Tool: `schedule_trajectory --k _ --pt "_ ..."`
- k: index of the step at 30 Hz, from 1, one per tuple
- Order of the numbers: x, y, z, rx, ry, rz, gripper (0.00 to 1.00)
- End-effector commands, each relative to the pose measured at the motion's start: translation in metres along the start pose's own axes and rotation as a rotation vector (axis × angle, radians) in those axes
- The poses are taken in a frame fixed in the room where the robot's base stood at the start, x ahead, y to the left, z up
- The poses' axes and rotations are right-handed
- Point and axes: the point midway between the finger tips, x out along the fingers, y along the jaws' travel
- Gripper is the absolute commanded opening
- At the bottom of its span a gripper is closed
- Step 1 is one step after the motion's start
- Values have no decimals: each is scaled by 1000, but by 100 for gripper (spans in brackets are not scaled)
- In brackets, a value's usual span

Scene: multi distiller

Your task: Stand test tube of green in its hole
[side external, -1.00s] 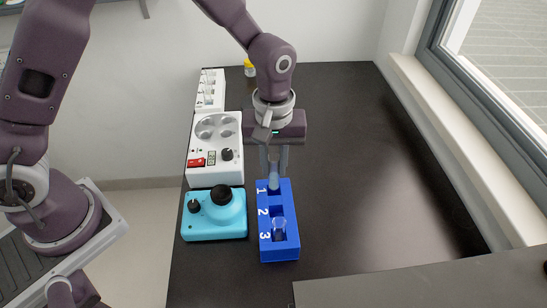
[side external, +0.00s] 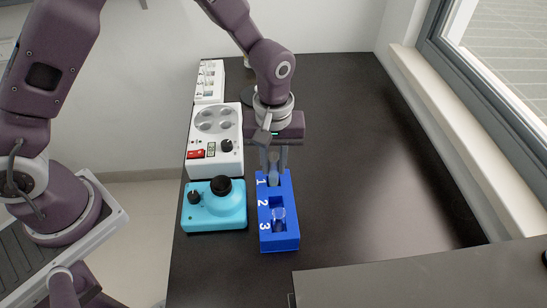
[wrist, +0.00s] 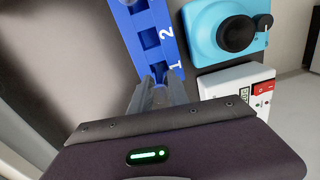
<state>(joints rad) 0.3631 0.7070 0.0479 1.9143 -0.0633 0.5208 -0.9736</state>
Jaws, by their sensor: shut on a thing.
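The blue rack (side external: 279,242) stands on the dark bench, with holes numbered 1, 2 and 3. My gripper (side external: 273,165) points down over hole 1 and is shut on a clear test tube (side external: 273,179). The tube looks upright, with its lower part down in hole 1. The wrist view shows the tube (wrist: 158,96) between the fingers at the rack's "1" end. Its depth in the hole and any green in it cannot be made out.
A turquoise device (side external: 214,214) with black knobs and a white device (side external: 214,148) with round wells stand left of the rack. A white rack (side external: 210,82) is behind them. A dark round thing (side external: 248,95) lies behind my gripper. The bench right of the rack is clear.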

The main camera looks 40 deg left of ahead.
Motion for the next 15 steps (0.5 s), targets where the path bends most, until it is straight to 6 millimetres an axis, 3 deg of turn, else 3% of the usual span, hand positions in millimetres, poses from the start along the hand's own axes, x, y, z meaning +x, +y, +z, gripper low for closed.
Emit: schedule_trajectory --k 15 --pt "21 0 0 0 -1 -1 0"
